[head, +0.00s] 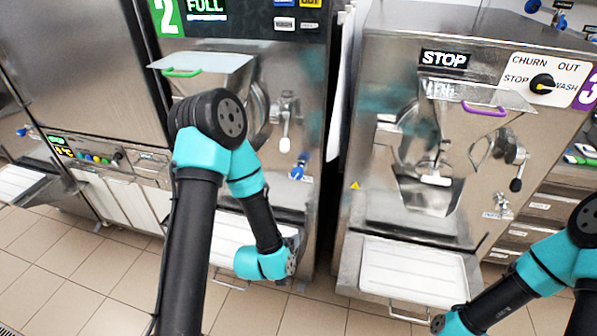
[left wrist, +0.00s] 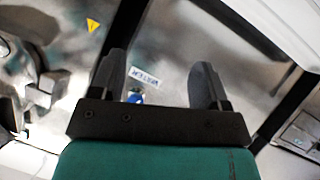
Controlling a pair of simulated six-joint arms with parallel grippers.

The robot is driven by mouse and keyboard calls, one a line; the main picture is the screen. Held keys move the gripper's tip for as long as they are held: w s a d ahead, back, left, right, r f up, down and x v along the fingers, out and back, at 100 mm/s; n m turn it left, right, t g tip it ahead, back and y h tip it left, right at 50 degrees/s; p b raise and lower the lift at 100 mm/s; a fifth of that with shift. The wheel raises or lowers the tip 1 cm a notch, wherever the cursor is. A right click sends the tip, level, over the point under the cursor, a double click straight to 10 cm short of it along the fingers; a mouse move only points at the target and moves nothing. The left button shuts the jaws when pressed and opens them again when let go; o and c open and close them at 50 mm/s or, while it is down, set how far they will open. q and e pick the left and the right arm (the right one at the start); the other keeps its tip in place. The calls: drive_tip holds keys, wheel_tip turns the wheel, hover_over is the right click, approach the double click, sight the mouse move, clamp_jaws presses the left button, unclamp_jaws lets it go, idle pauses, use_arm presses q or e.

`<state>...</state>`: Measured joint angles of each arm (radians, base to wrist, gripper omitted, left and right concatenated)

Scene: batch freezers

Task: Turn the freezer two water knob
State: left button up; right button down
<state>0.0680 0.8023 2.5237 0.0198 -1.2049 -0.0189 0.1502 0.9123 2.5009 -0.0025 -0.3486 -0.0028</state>
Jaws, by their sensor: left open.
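Freezer two is the steel machine under the green number 2 sign (head: 166,17) in the head view. Its blue water knob (head: 299,165) is on the front panel, right of and below the white-handled lever. In the left wrist view the blue knob (left wrist: 135,96) shows near the left finger, partly hidden by the gripper body, beside a small white label (left wrist: 146,77). My left gripper (left wrist: 158,64) is open and empty, its fingers pointing at the panel. In the head view its fingers are hidden behind my wrist, low and left of the knob. My right gripper is out of view.
Freezer three (head: 378,100) stands to the right, with a STOP display, a purple-handled lid and a mode dial (head: 542,83). A white tray (head: 412,272) juts out below it. A narrow gap separates the two freezers. The tiled floor in front is clear.

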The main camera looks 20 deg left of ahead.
sight(296, 176)
use_arm(q)
wheel_tip(296, 176, up, 12)
drive_tip(key=w+a+n+t+y, duration=0.1)
drive_tip(key=w+a+t+y, duration=0.1)
drive_tip(key=t, duration=0.4)
drive_tip(key=shift+w, duration=0.45)
drive_tip(key=w, duration=1.1)
drive_tip(key=w+a, duration=0.1)
drive_tip(key=w, duration=0.5)
drive_tip(key=shift+w+f, duration=0.1)
drive_tip(key=shift+w, duration=0.1)
drive_tip(key=c, duration=0.9)
